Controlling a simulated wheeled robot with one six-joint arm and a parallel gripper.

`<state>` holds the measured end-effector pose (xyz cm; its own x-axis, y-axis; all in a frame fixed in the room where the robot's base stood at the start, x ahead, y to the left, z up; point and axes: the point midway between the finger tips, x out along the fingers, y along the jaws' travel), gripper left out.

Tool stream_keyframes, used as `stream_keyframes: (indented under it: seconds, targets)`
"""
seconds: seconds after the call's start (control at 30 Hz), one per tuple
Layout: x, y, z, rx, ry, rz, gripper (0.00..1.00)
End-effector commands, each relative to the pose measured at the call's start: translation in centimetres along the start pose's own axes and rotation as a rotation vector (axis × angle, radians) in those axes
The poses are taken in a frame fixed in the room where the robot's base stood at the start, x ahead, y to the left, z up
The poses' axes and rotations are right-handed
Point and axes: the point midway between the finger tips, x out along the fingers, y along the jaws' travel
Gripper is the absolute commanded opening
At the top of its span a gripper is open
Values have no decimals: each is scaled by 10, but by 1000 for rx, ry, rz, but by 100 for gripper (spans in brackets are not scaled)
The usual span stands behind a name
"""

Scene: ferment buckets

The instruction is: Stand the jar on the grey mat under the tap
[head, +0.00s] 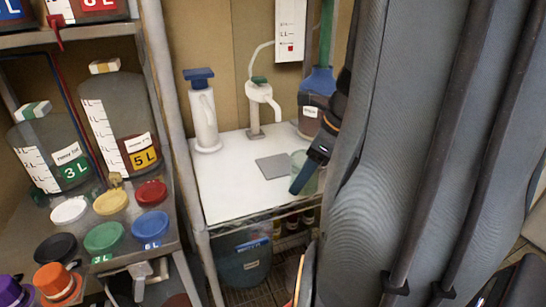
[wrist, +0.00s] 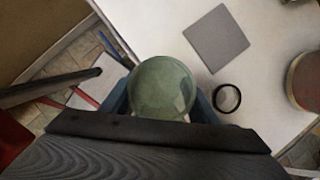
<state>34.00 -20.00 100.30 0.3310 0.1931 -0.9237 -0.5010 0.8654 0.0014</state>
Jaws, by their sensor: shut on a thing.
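The pale green glass jar (head: 299,161) is at the right of the white table, just right of the grey mat (head: 271,167). My gripper (head: 310,172) is shut on the jar, one blue finger showing in front of it. In the wrist view the jar (wrist: 162,85) sits between the two blue fingers (wrist: 162,104), seen from above, its mouth open. The mat (wrist: 216,39) is bare there, up and right of the jar. I cannot tell whether the jar touches the table. The white tap (head: 261,94) stands behind the mat, its spout pointing right.
A white pump dispenser with a blue top (head: 204,112) stands at the table's left. A dark labelled bottle (head: 311,115) stands behind the jar. A black ring (wrist: 227,98) lies right of the jar in the wrist view. A shelf with lids and jugs (head: 128,170) is at left.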

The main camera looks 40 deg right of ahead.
Motion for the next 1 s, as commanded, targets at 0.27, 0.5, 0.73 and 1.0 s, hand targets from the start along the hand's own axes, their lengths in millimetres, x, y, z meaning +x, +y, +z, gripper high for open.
stream_keyframes:
  seconds: [0.27,0.5,0.73,1.0]
  targets:
    - [19,-48,46,-6,1,5,28]
    - [34,-88,84,-7,1,5,28]
    - [43,-110,105,-8,0,4,28]
    - [63,-110,98,-4,3,7,28]
